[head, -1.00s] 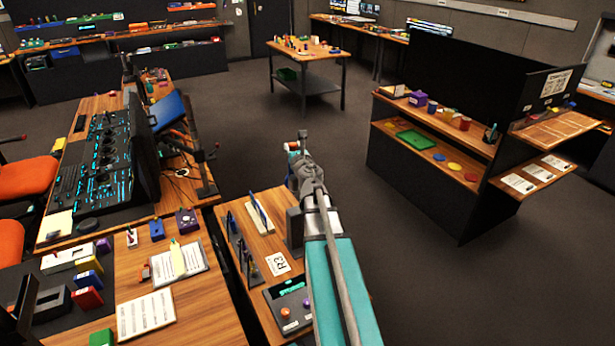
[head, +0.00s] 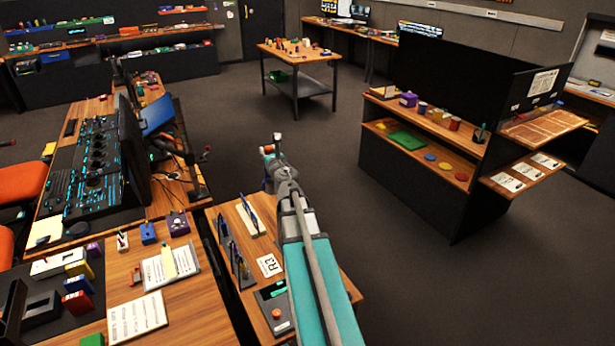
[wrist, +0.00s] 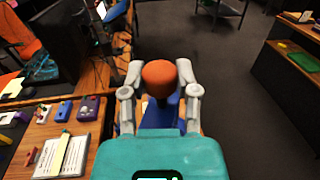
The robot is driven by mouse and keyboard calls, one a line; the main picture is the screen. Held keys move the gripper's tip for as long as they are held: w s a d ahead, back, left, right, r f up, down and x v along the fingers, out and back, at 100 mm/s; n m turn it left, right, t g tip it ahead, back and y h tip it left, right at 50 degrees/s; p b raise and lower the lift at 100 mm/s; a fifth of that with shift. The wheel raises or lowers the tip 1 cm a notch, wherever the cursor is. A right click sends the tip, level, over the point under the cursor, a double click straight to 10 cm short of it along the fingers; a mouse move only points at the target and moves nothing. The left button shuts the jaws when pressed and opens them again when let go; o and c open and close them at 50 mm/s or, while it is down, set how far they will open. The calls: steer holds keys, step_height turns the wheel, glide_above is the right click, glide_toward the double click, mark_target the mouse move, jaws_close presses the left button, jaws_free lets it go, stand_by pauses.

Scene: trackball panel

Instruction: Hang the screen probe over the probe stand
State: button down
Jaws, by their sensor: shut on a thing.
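My gripper (head: 274,150) is raised above the far end of the small wooden side table, its fingers pointing away from me. In the wrist view my gripper (wrist: 159,72) is closed around an orange-topped piece with a blue body (wrist: 160,112), which I take to be the screen probe. In the head view only a little of its orange (head: 268,149) shows. A dark post with a jointed arm (head: 190,165) stands left of my gripper, beside the screens; I cannot tell if it is the probe stand. The lower end of the held piece is hidden.
The side table holds a white block with a blue pen (head: 248,218), a label card (head: 269,265) and a button box (head: 275,310). The console desk (head: 100,215) lies left. A shelf unit (head: 410,195) stands right. The floor between is clear.

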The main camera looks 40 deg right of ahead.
steer(key=shift+s+d+f+y, duration=0.2)
steer(key=shift+s+y, duration=0.1)
steer(key=shift+s, duration=0.05)
steer(key=s+d+f+n+y+b, duration=0.1)
steer(key=s+f+n+y+b, duration=0.1)
steer(key=s, duration=0.4)
steer(key=s+d+f+n+t+y+b, duration=0.1)
steer(key=s+f+n+y+b, duration=0.1)
steer(key=s+y, duration=0.2)
steer(key=s, duration=0.3)
steer(key=shift+d+n, duration=0.3)
steer(key=shift+s, duration=0.1)
